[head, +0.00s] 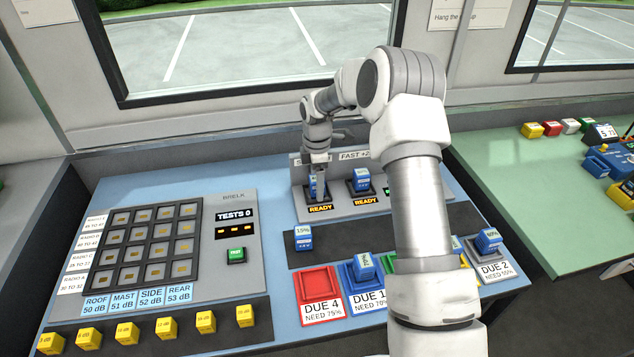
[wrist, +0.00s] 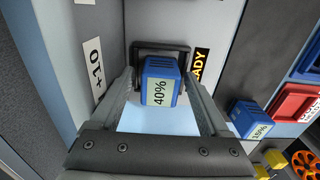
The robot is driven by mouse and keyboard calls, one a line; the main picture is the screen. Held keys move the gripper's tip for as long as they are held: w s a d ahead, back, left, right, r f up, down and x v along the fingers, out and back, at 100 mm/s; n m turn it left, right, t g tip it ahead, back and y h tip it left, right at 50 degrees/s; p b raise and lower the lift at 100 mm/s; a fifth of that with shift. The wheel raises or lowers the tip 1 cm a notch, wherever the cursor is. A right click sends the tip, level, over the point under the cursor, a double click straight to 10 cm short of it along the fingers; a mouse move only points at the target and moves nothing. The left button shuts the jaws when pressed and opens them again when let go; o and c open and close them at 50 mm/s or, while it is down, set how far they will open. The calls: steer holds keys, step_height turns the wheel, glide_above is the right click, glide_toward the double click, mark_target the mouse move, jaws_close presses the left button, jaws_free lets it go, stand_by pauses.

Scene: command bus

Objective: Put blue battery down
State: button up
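A blue battery (wrist: 158,92) marked 40% is between the fingers of my gripper (wrist: 161,84), which look closed against its sides. In the head view my gripper (head: 317,168) points down over the left slot of the grey charger (head: 334,210), and the blue battery (head: 317,187) is at that slot, above a READY sign. The dark slot frame (wrist: 160,47) shows around the battery's far side in the wrist view. Whether the battery rests on the slot floor is hidden.
Another blue battery (head: 361,181) stands in the neighbouring slot. A blue 15% battery (head: 303,237) sits on the dark strip in front. Red DUE 4 (head: 319,282) and blue DUE 1 pads (head: 350,275) lie nearer; a blue battery (head: 364,264) is on DUE 1. My arm hides part of the right side.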

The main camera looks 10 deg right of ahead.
steer(key=s+r+m+t+p, duration=0.1)
steer(key=s+r+m, duration=0.3)
steer(key=r, duration=1.7)
steer(key=s+r+m+t+p, duration=0.1)
steer(key=s+r+m, duration=0.2)
steer(key=s, duration=0.7)
steer(key=s+r+m+t, duration=0.2)
steer(key=s+m, duration=0.4)
steer(key=s, duration=0.5)
steer(key=s+r+m+t+p, duration=0.1)
steer(key=s+r+m, duration=0.3)
steer(key=s, duration=0.6)
steer(key=shift+s+r+m+t+p, duration=0.3)
steer(key=shift+s+m+p, duration=0.05)
steer(key=shift+m, duration=0.15)
